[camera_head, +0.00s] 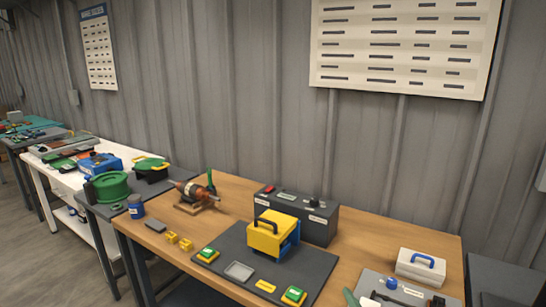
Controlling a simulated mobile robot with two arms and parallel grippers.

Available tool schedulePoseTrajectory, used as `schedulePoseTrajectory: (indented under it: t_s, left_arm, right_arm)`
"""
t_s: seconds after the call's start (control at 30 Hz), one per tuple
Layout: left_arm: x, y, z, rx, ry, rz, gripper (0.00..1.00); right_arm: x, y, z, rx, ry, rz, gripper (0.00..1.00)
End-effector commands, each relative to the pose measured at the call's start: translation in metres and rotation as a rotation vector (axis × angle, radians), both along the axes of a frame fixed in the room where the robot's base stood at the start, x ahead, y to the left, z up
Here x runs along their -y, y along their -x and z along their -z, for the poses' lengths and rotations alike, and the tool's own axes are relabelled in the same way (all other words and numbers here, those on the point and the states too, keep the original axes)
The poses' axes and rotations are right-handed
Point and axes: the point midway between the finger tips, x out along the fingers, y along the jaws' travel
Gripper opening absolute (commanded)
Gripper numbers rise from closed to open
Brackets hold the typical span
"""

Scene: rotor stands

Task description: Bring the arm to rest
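Neither of my arms nor my grippers shows in the head view. A wooden workbench (345,214) stands in front of me. A dark mat (226,245) lies on it with a yellow and blue device (270,236) that has a black handle. A rotor (193,193) with an orange and dark body rests on a small wooden stand (196,206) at the bench's back left.
A dark grey box (320,221) stands behind the yellow device. Yellow blocks (179,241), green-topped units (208,254) and a white case (420,266) also occupy the bench. More cluttered tables stand left. Bare wood shows right of the mat.

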Motion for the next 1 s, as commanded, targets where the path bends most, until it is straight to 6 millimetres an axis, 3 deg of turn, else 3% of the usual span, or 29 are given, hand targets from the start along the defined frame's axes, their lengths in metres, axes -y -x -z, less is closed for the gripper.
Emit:
schedulePoseTrajectory:
  t_s: [0.03,0.1,0.2,0.3,0.5,0.7,0.77,1.0]
  left_arm:
    - [0.0,-0.001,0.0,0.001,0.0,0.0,0.36]
    - [0.0,-0.001,0.0,0.002,0.0,0.0,0.36]
    - [0.0,-0.001,0.0,0.002,0.0,0.0,0.36]
    - [0.0,-0.001,0.0,0.002,0.0,0.0,0.36]
    - [0.0,-0.001,0.0,0.002,0.0,0.0,0.36]
    - [0.0,-0.001,0.0,0.002,0.0,0.0,0.36]
    - [0.0,-0.001,0.002,0.002,0.0,0.0,0.36]
    - [0.0,0.0,0.013,0.001,0.0,0.0,0.36]
  right_arm:
    - [0.015,0.024,0.028,-0.129,-0.091,0.073,0.51]
    - [0.033,0.058,0.064,-0.302,-0.201,0.17,0.51]
    - [0.047,0.107,0.101,-0.504,-0.313,0.279,0.51]
    - [0.054,0.148,0.125,-0.656,-0.388,0.356,0.51]
    - [0.059,0.217,0.15,-0.881,-0.482,0.466,0.51]
    - [0.058,0.276,0.161,-1.064,-0.546,0.552,0.51]
    - [0.058,0.286,0.17,-1.101,-0.555,0.569,0.51]
    - [0.056,0.271,0.241,-1.117,-0.542,0.571,0.51]
